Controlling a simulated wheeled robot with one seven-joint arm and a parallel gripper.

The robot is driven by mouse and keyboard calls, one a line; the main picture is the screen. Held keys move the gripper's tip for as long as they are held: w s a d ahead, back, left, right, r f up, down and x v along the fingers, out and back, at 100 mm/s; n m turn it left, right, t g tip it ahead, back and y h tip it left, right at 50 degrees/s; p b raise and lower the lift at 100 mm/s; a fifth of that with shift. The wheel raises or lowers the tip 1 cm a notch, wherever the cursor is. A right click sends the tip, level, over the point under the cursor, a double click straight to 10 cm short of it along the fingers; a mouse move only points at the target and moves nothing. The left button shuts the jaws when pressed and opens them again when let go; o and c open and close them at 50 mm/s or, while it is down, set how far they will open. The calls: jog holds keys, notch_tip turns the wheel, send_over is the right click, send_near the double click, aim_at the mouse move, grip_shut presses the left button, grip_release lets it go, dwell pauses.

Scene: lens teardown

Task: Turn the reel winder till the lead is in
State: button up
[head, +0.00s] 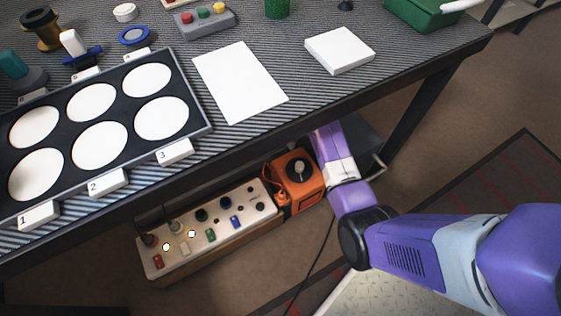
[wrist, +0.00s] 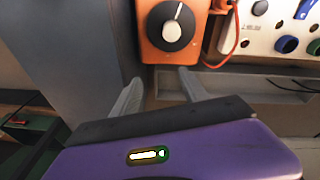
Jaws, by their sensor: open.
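The reel winder looks to be the orange box (head: 297,180) under the table edge, with a round black dial and a pale grip on its face. In the wrist view the orange box (wrist: 152,50) is at the top centre, and its black dial with the pale grip (wrist: 172,28) faces me. An orange lead (wrist: 232,42) hangs from the box's side, and it also shows in the head view (head: 281,199). My gripper (wrist: 158,78) is open and empty, its two grey fingers apart just below the box. In the head view my arm reaches under the table and hides the gripper.
A white panel (head: 230,215) with several coloured switches and knobs stands beside the orange box. The striped table (head: 310,110) overhangs both, with a dark tray (head: 206,122) of white discs on top. A table leg (head: 414,112) stands right of my arm.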

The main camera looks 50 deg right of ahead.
aim_at(300, 165)
jog(key=s+a, duration=0.1)
jog(key=s+a+f+g, duration=0.1)
jog(key=s+g+y, duration=0.1)
jog(key=shift+s+a+f+n, duration=0.3)
jog(key=shift+s+a+n, duration=0.1)
notch_tip(300, 165, down, 8)
jog(key=b, duration=0.4)
jog(key=shift+r, duration=0.2)
jog(key=shift+r, duration=0.1)
grip_shut()
